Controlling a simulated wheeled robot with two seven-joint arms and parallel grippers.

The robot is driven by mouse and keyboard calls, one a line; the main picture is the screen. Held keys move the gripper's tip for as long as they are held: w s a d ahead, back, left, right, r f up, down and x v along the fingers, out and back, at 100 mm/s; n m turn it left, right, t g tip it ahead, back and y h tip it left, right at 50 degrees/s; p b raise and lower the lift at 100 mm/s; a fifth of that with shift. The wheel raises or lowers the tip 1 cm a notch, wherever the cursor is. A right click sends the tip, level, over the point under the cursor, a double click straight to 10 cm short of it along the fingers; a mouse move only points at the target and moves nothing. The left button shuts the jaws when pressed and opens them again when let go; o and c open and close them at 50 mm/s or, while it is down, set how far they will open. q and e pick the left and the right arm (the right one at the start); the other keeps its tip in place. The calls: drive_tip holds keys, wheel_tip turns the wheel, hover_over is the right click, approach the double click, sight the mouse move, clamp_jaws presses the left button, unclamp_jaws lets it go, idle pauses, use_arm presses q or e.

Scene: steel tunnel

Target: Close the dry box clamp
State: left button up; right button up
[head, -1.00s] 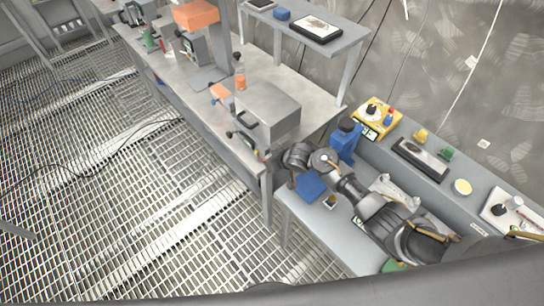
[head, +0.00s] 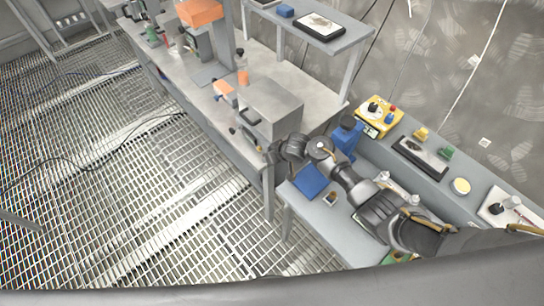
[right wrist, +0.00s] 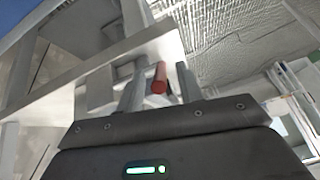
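The dry box is a grey metal box (head: 270,106) on the long workbench, with a black handle and small clamp parts on its front face. My right arm comes in from the right, and its gripper (head: 268,153) is close to the box's lower front corner. In the right wrist view, my right gripper (right wrist: 158,88) is open. A red-tipped clamp handle (right wrist: 159,80) shows between its two fingers, with a gap on each side. Whether a finger touches the handle I cannot tell. In the head view my gripper hides part of the clamp area. My left gripper is not in view.
An orange-topped item (head: 224,88) stands on the bench beside the box.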

drive_tip(key=shift+r, duration=0.1)
drive_tip(key=v, duration=1)
drive_tip(key=shift+d+r, duration=0.15)
drive_tip(key=shift+r, duration=0.15)
drive_tip(key=shift+s, duration=0.15)
